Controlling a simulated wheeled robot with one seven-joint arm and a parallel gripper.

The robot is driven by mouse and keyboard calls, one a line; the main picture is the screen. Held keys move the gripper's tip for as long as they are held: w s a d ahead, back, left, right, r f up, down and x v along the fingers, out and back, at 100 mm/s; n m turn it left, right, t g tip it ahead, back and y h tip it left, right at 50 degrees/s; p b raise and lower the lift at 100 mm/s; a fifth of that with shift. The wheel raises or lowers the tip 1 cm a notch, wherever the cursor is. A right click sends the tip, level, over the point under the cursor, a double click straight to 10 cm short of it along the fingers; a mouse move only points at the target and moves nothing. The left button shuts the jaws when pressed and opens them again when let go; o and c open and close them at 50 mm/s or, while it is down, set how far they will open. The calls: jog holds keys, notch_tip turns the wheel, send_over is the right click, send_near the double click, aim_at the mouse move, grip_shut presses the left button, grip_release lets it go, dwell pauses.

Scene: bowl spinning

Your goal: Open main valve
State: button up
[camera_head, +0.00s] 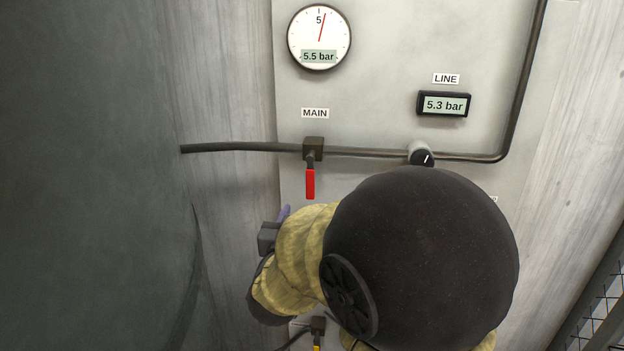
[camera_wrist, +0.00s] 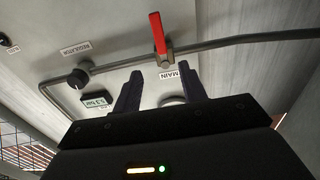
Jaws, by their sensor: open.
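The main valve (camera_head: 313,146) is a dark block on the pipe under the MAIN label. Its red handle (camera_head: 310,184) hangs straight down, across the pipe. In the wrist view the red handle (camera_wrist: 157,33) appears above and beyond the fingertips, pointing up in the picture. My gripper (camera_wrist: 162,70) is open and empty, its two dark purple fingers apart and not touching the handle.
A dark pipe (camera_head: 240,147) runs across the grey panel. A round gauge (camera_head: 319,37) reads 5.5 bar and the line display (camera_head: 444,105) reads 5.3 bar. The regulator knob (camera_head: 421,157) sits right of the valve. A yellow-handled valve (camera_head: 317,330) shows at the bottom, partly cut off.

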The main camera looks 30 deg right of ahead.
aim_at(310, 181)
jog(key=shift+w+d+r, duration=0.1)
jog(key=p, duration=0.3)
jog(key=shift+w+d+r+p, duration=0.15)
jog(key=shift+w+r+p, duration=0.1)
jog(key=shift+w+p, duration=0.15)
jog(key=p+x, duration=0.9)
jog(key=x, duration=0.1)
jog(key=p+x, duration=0.5)
jog(key=shift+w+d+f+p, duration=0.25)
jog(key=shift+f+p, duration=0.05)
jog(key=shift+p, duration=0.05)
jog(key=shift+w+d+f, duration=0.1)
jog(key=shift+w+d, duration=0.15)
jog(key=shift+d, duration=0.1)
jog(key=shift+a, duration=0.2)
jog(key=c, duration=0.5)
grip_shut()
